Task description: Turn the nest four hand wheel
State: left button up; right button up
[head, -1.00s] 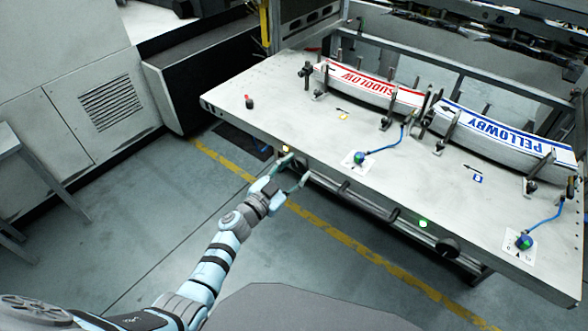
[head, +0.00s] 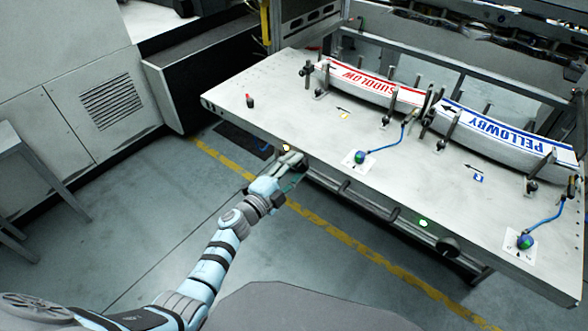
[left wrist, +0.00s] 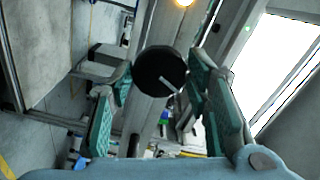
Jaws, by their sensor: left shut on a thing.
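My left gripper (head: 296,160) is at the front edge of the bench, near its left part. In the left wrist view its two green-padded fingers (left wrist: 162,92) stand on either side of a dark round hand wheel (left wrist: 158,70) with a pale line on its face, and they are shut on it. In the head view the gripper hides most of this wheel. A lit amber lamp (head: 286,148) is beside it. A second dark hand wheel (head: 449,246) is further right on the front edge, with a lit green lamp (head: 424,222) near it. My right gripper is not in view.
The floor in front is clear.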

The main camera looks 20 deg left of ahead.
pick_arm(q)
jog(key=shift+m, duration=1.6)
jog(key=o, duration=1.2)
jog(key=shift+c, duration=0.2)
jog(key=shift+s+a, duration=0.1)
jog(key=v, duration=1.1)
jog(key=shift+s, duration=0.4)
jog(key=shift+a, duration=0.1)
